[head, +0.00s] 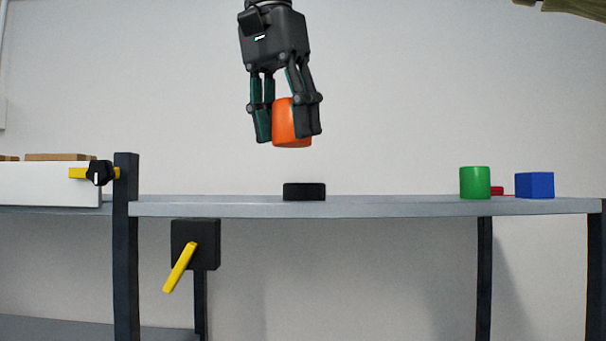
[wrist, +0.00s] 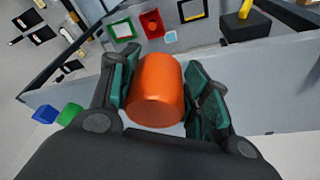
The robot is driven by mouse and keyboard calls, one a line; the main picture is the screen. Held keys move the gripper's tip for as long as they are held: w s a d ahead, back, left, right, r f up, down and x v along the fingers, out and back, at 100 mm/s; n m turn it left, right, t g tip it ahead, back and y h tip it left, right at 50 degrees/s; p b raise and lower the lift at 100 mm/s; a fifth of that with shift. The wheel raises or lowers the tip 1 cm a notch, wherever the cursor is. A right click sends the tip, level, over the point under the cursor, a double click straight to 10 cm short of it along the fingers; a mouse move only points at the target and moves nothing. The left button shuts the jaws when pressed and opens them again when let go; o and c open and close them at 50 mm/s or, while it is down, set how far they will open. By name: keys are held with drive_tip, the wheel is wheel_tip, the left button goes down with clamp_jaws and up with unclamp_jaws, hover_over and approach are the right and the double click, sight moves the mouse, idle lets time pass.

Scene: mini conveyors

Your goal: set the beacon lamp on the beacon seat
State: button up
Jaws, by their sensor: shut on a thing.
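The beacon lamp, an orange cylinder (head: 291,124), is held between the fingers of my gripper (head: 287,122), slightly tilted and well above the table. It also shows in the wrist view (wrist: 155,88), with a finger pressed on either side. The beacon seat appears to be the low black round block (head: 304,192) on the grey table top. The lamp hangs above it and a little to its left in the head view, with a clear gap between. In the wrist view I cannot make out the seat.
A green cylinder (head: 475,182), a small red thing (head: 497,190) and a blue cube (head: 534,185) stand at the right of the grey table (head: 400,207). A dark post (head: 126,240) rises at the left. A yellow lever (head: 179,267) hangs below the front edge.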

drive_tip(key=w+p, duration=0.1)
drive_tip(key=w, duration=0.3)
drive_tip(key=w+d+p, duration=0.1)
drive_tip(key=w+p, duration=0.1)
drive_tip(key=w, duration=0.3)
drive_tip(key=w+f+p, duration=0.1)
drive_tip(key=w+p, duration=0.1)
drive_tip(key=w, duration=0.3)
drive_tip(key=shift+w+d+f, duration=0.1)
drive_tip(key=shift+w+d, duration=0.1)
drive_tip(key=shift+d, duration=0.2)
drive_tip(key=shift+w+f, duration=0.1)
drive_tip(key=shift+f, duration=0.05)
drive_tip(key=shift+s+d+f+p, duration=0.1)
drive_tip(key=shift+s+f+p, duration=0.1)
drive_tip(key=shift+f+p, duration=0.75)
drive_tip(key=shift+w+f, duration=0.1)
drive_tip(key=shift+f, duration=0.65)
drive_tip(key=o, duration=1)
drive_tip(key=shift+f, duration=0.1)
drive_tip(key=shift+o, duration=0.2)
drive_tip(key=b+v, duration=0.2)
drive_tip(key=v, duration=1)
